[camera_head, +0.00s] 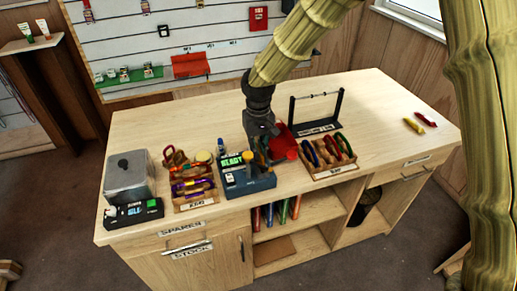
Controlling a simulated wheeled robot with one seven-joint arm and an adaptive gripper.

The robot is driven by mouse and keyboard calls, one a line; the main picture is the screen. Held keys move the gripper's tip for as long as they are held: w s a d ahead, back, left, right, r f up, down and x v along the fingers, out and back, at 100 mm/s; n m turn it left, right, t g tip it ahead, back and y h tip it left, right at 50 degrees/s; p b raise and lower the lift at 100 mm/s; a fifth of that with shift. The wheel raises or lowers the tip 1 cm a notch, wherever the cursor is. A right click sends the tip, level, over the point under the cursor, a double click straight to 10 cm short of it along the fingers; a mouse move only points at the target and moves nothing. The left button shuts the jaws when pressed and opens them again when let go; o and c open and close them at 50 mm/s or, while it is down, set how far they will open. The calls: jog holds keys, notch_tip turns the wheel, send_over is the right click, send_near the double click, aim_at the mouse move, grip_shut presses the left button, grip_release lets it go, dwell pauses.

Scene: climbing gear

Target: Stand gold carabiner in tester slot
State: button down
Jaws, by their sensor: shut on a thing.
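The tester is a dark blue box (248,184) with a lit green READY display, near the front middle of the bench. My gripper (262,147) points down at the tester's right rear side. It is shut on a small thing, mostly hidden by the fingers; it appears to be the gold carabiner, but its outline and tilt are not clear. The slot is hidden behind the gripper, so I cannot tell whether the held thing touches it.
A sorting tray (194,203) stands left of the tester, and a scale (133,213) with a grey container farther left. A red object (284,147), a carabiner tray (337,170) and a black rack (317,128) are close right. Yellow (413,126) and red (426,119) pieces lie far right.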

jog(key=shift+f, duration=0.5)
jog(key=c, duration=1.5)
grip_release()
